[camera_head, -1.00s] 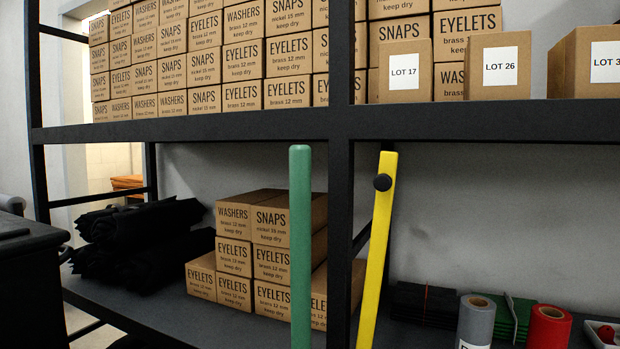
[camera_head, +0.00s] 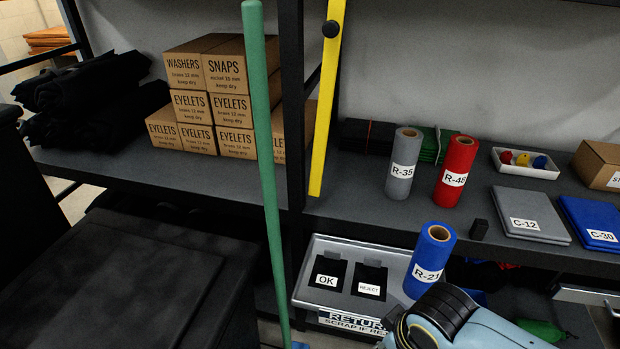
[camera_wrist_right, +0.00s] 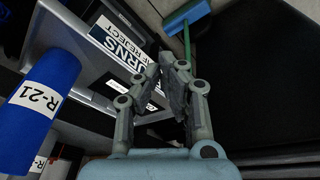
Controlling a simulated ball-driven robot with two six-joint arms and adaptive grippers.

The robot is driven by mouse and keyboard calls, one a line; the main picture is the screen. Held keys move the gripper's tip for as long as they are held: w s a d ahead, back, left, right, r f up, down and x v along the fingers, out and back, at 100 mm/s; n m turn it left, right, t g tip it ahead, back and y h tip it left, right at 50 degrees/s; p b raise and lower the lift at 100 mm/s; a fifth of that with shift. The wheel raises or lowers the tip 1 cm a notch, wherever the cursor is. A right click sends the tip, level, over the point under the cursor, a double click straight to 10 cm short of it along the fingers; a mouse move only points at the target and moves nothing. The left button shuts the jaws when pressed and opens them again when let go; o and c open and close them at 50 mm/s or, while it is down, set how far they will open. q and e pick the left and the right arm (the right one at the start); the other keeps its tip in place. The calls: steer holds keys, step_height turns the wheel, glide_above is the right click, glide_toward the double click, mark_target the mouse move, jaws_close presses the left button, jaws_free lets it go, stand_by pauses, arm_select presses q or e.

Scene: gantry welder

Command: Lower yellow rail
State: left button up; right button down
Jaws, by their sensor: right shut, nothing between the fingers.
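The yellow rail (camera_head: 327,100) stands nearly upright at the shelf upright in the head view, tilted slightly. Its lower end is near the shelf board and its top runs out of the picture. My right gripper (camera_wrist_right: 172,68) is shut and empty in the right wrist view, apart from the rail. In the head view only part of my right arm shows at the bottom. The rail is not seen in the wrist view. My left gripper is not in view.
A green pole (camera_head: 266,160), with a blue brush head (camera_wrist_right: 187,16) in the wrist view, stands left of the rail. A blue roll R-21 (camera_head: 431,262) stands near my right arm. A grey returns tray (camera_head: 318,252), rolls and stacked boxes fill the shelving around.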

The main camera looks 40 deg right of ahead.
steer(key=w+d+r+n+t+h+p, duration=0.1)
steer(key=w+d+r+t+h, duration=0.3)
steer(key=r, duration=0.7)
steer(key=w+r+n+t+p, duration=0.1)
steer(key=w+r+p, duration=0.1)
steer(key=w+r, duration=0.75)
steer(key=w+d+r+n+t+h+p, duration=0.1)
steer(key=w+d+r+t+h, duration=0.15)
steer(key=r, duration=1.05)
steer(key=w+a+r+n+t, duration=0.4)
steer(key=w+r+n+t, duration=0.4)
steer(key=r, duration=0.3)
steer(key=p+x, duration=0.3)
steer(key=x, duration=0.7)
steer(key=shift+w+m, duration=0.2)
steer(key=shift+m, duration=0.2)
steer(key=shift+g, duration=0.25)
